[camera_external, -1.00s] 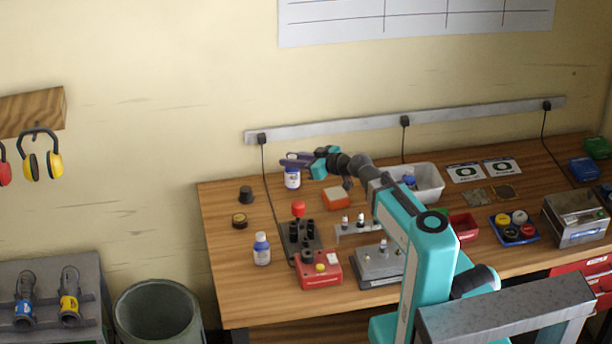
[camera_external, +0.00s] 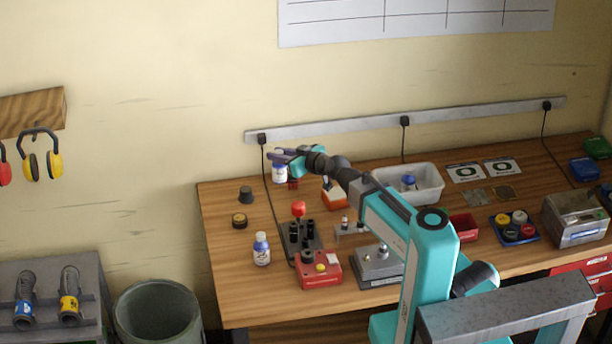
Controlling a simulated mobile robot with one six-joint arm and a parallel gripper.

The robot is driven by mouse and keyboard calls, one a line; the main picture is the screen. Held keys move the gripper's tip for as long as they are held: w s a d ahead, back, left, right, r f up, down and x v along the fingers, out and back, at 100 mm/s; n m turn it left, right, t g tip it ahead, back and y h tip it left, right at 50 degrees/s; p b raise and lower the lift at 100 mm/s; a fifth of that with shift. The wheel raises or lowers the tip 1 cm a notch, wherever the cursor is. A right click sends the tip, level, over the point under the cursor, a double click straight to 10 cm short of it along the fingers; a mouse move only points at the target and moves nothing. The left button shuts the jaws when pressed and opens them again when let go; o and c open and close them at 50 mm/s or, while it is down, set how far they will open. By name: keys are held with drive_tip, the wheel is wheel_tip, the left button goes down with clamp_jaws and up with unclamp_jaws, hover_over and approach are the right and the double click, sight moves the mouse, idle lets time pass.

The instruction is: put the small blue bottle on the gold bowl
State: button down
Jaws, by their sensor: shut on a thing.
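My gripper (camera_external: 284,156) is shut on a small white bottle with blue markings (camera_external: 280,175), above the back left of the bench. Its jaws hide the bottle's top. A small blue-topped thing (camera_external: 409,183) is in the white tray (camera_external: 432,187).
A dark knob (camera_external: 246,194) stands at the left. A joystick box (camera_external: 300,235), a red button box (camera_external: 319,270) and a grey fixture (camera_external: 380,267) stand mid-bench. An orange box (camera_external: 334,196) lies near my arm. Bare wood lies around the gold-topped piece.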

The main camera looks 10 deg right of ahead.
drive_tip(key=s+a+n+y, duration=0.1)
drive_tip(key=s+a, duration=0.2)
drive_tip(key=a, duration=0.4)
drive_tip(key=s+a+r+n+g+y+p, duration=0.1)
drive_tip(key=s+a, duration=0.2)
drive_tip(key=a, duration=0.4)
drive_tip(key=shift+s+a+g, duration=0.2)
drive_tip(key=shift+s+g, duration=0.1)
drive_tip(key=shift+s, duration=0.05)
drive_tip(key=shift+f+p, duration=0.4)
drive_tip(key=shift+f, duration=1.65)
drive_tip(key=shift+f, duration=1.95)
drive_tip(key=shift+f, duration=0.2)
drive_tip(key=c, duration=1.6)
unclamp_jaws()
drive_tip(key=shift+o, duration=0.2)
